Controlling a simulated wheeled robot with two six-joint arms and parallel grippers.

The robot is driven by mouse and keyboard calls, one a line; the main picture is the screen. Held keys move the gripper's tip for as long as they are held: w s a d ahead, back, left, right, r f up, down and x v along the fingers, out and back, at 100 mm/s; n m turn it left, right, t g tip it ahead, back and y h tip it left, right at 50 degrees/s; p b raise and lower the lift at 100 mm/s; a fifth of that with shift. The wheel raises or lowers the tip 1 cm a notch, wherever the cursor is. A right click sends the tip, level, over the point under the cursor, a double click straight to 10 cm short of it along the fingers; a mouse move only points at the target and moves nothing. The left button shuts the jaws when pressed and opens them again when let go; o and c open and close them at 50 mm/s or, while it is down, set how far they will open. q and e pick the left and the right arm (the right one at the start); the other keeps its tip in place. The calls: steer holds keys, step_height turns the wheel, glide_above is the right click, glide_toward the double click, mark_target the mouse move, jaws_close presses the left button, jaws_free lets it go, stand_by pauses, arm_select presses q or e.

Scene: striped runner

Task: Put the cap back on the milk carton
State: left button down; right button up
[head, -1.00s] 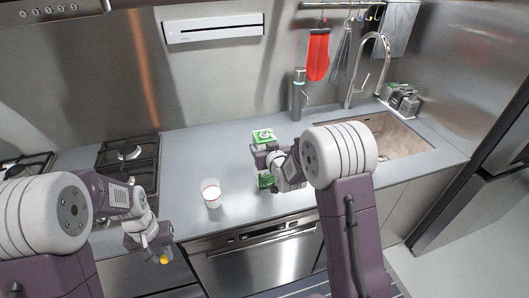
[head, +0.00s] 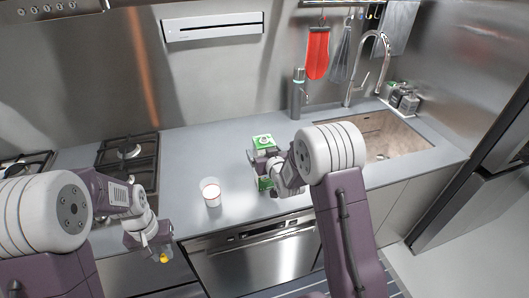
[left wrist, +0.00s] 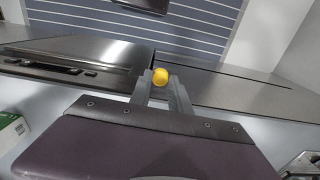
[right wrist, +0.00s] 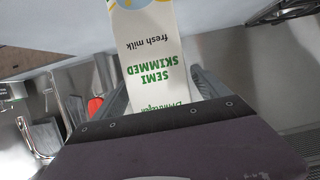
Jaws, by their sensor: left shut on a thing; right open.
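The milk carton (head: 263,141) stands upright on the grey counter, green on top with a pale round spout. My right gripper (head: 264,165) is at the carton, its open fingers on either side of it. In the right wrist view the carton's white printed face (right wrist: 152,55) lies between the fingers (right wrist: 155,90); whether they touch it I cannot tell. The yellow cap (left wrist: 160,76) is held between the fingertips of my left gripper (left wrist: 160,84). In the head view the cap (head: 163,258) hangs low in front of the counter, left of the carton.
A glass (head: 211,192) stands on the counter left of the carton. A gas hob (head: 128,160) is further left. A flask (head: 297,93) stands at the back, and the sink (head: 385,138) is to the right. The counter behind the glass is clear.

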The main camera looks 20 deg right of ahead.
mark_target(164, 256)
arm_select(q)
steer(key=shift+r+p, duration=0.3)
steer(key=shift+r, duration=0.1)
arm_select(e)
steer(key=shift+r, duration=0.35)
arm_select(q)
step_height(164, 256, down, 2)
steer(key=shift+b, duration=1)
steer(key=shift+s+f+b, duration=0.1)
steer(key=shift+f+b, duration=0.85)
steer(key=shift+b, duration=0.05)
steer(key=shift+f+b, duration=0.7)
steer(key=shift+f, duration=0.1)
arm_select(e)
steer(key=v, duration=1.2)
steer(key=shift+f, duration=0.15)
